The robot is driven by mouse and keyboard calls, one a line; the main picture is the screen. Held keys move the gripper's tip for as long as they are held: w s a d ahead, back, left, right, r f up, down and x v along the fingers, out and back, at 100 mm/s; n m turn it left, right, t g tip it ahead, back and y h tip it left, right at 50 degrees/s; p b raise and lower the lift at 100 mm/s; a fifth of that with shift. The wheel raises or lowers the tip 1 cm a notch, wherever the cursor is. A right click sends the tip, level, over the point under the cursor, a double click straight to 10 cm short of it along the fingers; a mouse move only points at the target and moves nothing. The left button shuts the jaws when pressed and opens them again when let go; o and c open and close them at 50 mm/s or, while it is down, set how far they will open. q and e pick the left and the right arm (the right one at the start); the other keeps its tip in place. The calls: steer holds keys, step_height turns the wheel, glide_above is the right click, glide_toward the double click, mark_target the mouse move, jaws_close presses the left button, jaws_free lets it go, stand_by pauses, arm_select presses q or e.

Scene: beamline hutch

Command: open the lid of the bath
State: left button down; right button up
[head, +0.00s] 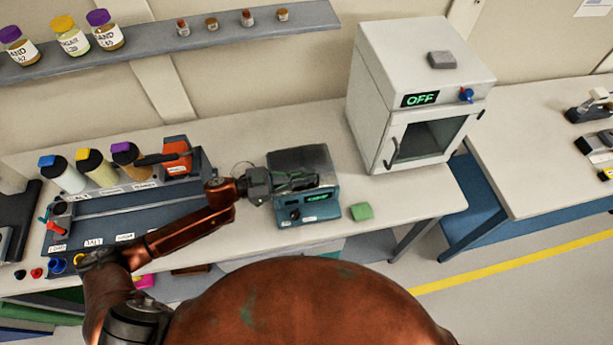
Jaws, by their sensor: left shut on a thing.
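The bath (322,205) is a small teal box on the bench, with a lit green display on its front. Its dark grey lid (303,157) covers the top, and I see no clear gap under it. My left gripper (305,183) reaches in from the left and lies across the lid's front part. It is shut on the lid, apparently at its handle, which the fingers mostly hide. My right gripper is out of view.
A green block (361,212) lies right of the bath. A white oven (413,100) reading OFF stands behind it to the right. A dark rack (130,215) with bottles and an orange tool (177,157) fills the left. A shelf (160,42) with jars hangs above.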

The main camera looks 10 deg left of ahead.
arm_select(q)
steer(key=w+r+n+p, duration=0.1)
steer(key=r+p, duration=0.1)
steer(key=r+n+p, duration=0.1)
steer(key=r+p, duration=0.1)
steer(key=p, duration=0.1)
steer(key=w+a+r+n+p, duration=0.1)
steer(key=n+p, duration=0.1)
steer(key=shift+w+r, duration=0.35)
steer(key=shift+r, duration=0.05)
steer(key=shift+w+a+r+n+p, duration=0.25)
steer(key=shift+w+r+n+p, duration=0.4)
steer(key=shift+w+n+p, duration=0.4)
steer(key=shift+s, duration=0.15)
steer(key=c, duration=2.1)
jaws_free()
step_height(320, 180, up, 10)
steer(key=shift+f, duration=0.1)
